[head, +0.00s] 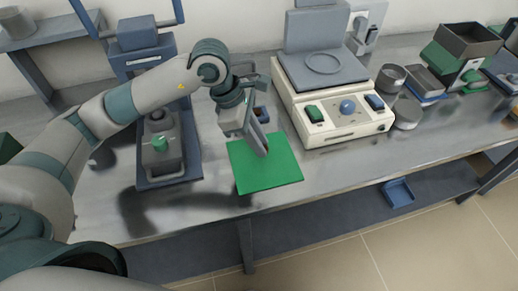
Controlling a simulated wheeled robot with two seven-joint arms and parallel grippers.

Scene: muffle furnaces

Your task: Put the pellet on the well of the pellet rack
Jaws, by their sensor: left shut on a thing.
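My left gripper (263,153) reaches down over the green mat (279,175), with its fingers pointing at the mat's upper middle. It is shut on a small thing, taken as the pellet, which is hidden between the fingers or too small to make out. A small dark blue block (261,113) shows just behind the gripper, partly covered by it. It may be the pellet rack, but I cannot make out its wells. My right gripper is not in view.
A cream instrument with a grey top plate (324,68) stands right of the mat. A grey and blue press-like device (160,150) stands to the left. Round tins (407,112) and boxes (466,42) stand farther right. The bench front right of the mat is clear.

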